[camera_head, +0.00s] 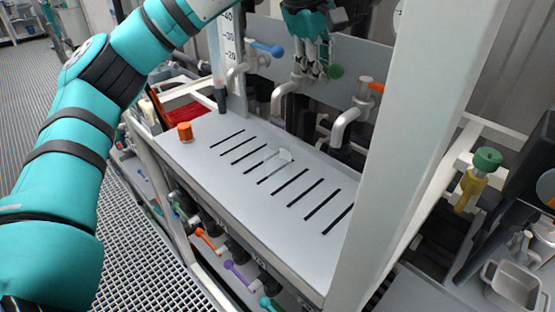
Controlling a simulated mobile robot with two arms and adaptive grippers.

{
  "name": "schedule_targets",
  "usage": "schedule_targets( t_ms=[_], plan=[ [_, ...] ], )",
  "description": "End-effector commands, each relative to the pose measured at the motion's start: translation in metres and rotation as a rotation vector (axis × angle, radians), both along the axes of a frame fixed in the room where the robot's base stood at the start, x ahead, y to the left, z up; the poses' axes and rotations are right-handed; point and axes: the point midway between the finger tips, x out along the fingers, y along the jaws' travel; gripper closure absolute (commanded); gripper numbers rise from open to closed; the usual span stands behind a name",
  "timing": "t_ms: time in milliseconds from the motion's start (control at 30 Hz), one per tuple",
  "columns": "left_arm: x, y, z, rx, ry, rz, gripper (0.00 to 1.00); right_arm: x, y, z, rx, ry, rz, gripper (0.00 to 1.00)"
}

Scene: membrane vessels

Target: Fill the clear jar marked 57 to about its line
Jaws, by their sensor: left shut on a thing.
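A faint see-through shape with a pale patch (284,156) is on the slotted grey shelf (222,172), below and in front of the middle spout (278,98). It may be the clear jar; I cannot read a 57, a line or a liquid level. My left gripper (308,70) points down at the back panel. It is shut at the middle tap, beside its green handle end (335,71); the fingers hide most of what they hold. I cannot see whether liquid runs from the spout. My right gripper is not in view.
Taps with a blue handle (268,49) and an orange handle (375,87) flank the middle one. An orange-topped piece (185,131) stands at the shelf's left. A pale upright post (410,150) crosses the right foreground. Several coloured valve handles are below the shelf.

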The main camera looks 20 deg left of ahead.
Motion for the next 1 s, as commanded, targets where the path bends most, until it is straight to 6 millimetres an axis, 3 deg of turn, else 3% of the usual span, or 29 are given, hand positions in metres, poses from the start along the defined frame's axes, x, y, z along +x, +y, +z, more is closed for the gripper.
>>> schedule_targets(
  t_ms=[167,700,1000],
  plan=[
    [0.000,0.001,0.003,-0.004,-0.005,-0.016,1.00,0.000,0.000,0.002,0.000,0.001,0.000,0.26],
    [-0.021,0.015,0.006,-0.006,-0.007,-0.509,1.00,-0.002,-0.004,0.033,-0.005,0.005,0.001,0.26],
    [-0.022,0.016,0.005,-0.004,-0.012,-0.537,1.00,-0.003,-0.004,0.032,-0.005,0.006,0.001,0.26]
  ],
)
